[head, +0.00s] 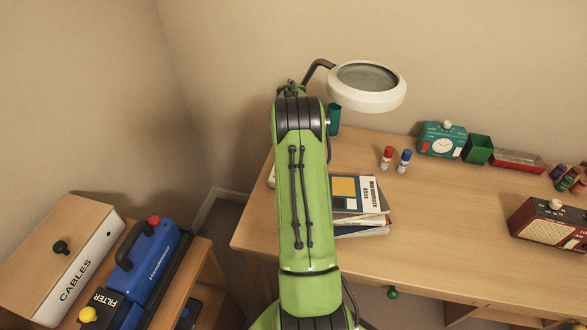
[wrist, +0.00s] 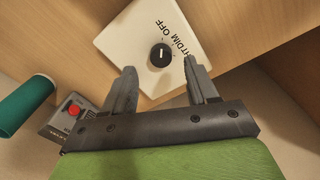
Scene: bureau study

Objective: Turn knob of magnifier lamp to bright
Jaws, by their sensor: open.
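The magnifier lamp (head: 368,88) stands at the back left of the desk, its white ring head on a dark bent arm. In the wrist view its white base (wrist: 130,40) carries a round black knob (wrist: 161,55) with a pale pointer line. The line points roughly up the picture, near the word OFF; DIM and partly hidden lettering lie to its right. My gripper (wrist: 157,67) is open, its two dark fingers pointing at the base, with the knob just beyond and between the tips. Contact with the knob does not show. My arm hides the gripper and base in the head view.
A teal cylinder (wrist: 26,105) and a grey box with a red button (wrist: 73,109) lie left of the fingers. A low cabinet is at left.

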